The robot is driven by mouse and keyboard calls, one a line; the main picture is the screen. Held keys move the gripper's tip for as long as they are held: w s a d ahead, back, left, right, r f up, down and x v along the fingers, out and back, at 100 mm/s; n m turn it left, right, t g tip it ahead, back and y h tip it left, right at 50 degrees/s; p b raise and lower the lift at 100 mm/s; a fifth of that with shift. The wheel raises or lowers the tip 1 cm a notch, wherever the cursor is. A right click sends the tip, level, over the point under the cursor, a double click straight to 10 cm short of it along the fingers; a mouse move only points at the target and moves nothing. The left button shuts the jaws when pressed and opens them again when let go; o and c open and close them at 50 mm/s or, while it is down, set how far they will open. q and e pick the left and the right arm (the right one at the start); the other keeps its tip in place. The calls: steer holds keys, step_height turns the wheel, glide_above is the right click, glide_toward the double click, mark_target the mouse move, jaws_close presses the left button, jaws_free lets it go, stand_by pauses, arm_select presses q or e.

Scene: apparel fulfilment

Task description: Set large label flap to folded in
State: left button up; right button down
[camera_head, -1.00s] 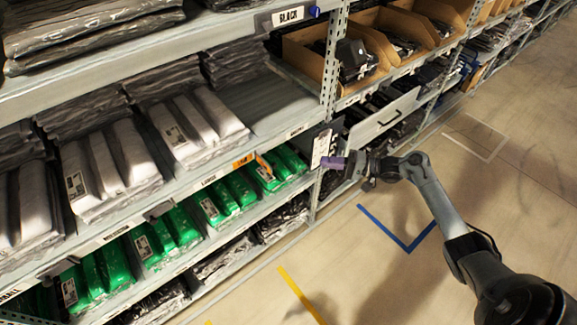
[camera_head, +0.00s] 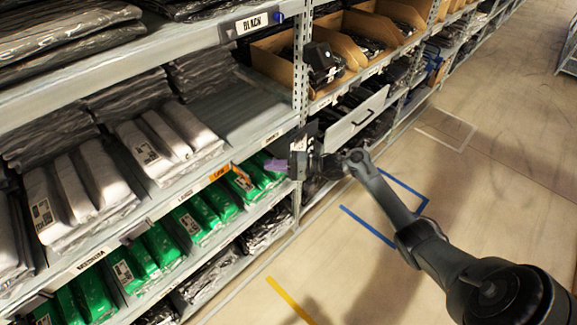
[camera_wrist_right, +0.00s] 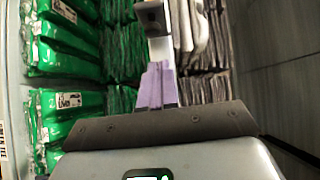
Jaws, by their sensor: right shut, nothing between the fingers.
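A small orange label (camera_head: 219,172) sits on the front edge of the shelf above the green packs, to the right of a white tag that seems to read LARGE (camera_head: 184,195). Just right of it, a small orange-edged piece (camera_head: 238,170) sticks out over the green packs; I take it to be the label flap, but its fold is too small to tell. My right gripper (camera_head: 272,165) is shut and empty, its purple fingertips right of that piece and seemingly apart from it. The purple fingers (camera_wrist_right: 157,88) also show together in the right wrist view. My left gripper is out of view.
Green packs (camera_head: 205,212) fill the shelf below the labels; white and grey packs (camera_head: 165,140) lie above. A perforated upright (camera_head: 301,65) stands close to my right wrist. Cardboard bins (camera_head: 280,60) are at upper right. The floor aisle (camera_head: 480,190) is open.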

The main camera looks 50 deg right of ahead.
steer(key=a, duration=0.3)
steer(key=shift+a+f, duration=0.1)
steer(key=shift+a, duration=0.15)
